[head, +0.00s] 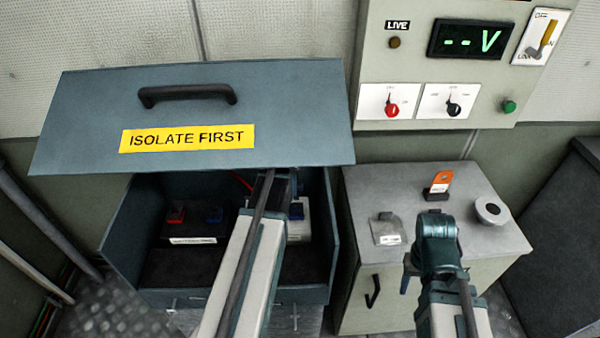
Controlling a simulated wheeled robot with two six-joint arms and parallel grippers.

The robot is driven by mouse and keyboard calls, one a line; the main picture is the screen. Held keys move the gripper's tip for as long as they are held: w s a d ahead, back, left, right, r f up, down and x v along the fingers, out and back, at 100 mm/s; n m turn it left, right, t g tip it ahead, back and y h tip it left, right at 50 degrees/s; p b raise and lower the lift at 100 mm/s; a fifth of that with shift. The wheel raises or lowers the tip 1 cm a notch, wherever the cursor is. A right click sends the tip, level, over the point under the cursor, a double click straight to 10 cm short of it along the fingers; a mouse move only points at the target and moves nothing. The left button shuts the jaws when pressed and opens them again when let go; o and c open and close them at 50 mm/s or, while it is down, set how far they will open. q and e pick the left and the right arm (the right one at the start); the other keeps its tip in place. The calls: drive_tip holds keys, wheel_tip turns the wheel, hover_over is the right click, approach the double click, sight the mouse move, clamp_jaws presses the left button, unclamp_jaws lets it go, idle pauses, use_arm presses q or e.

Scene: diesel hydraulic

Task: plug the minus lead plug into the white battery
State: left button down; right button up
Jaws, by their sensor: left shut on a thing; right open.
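The white battery (299,229) sits in the right part of the open battery box, partly hidden behind my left arm. A blue terminal (296,211) shows on its top. My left gripper (283,182) is inside the box mouth, above and behind the white battery. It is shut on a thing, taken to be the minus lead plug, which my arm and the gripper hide. I cannot tell whether the plug touches the battery. My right gripper (438,272) is open and empty, in front of the grey cabinet.
The box lid (190,105), marked ISOLATE FIRST, stands raised above the box (122,240). A black battery (192,230) with red and blue terminals is at left, near a red lead (240,180).

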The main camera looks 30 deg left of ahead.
use_arm(q)
drive_tip(key=shift+w+a, duration=0.15)
drive_tip(key=shift+w, duration=0.05)
drive_tip(key=shift+f, duration=0.15)
wheel_tip(320, 180, down, 5)
drive_tip(key=b, duration=0.5)
idle(0.3)
drive_tip(key=shift+f+b, duration=1.45)
drive_tip(key=shift+b, duration=0.15)
idle(1.1)
drive_tip(key=shift+r, duration=0.1)
drive_tip(key=c, duration=0.5)
unclamp_jaws()
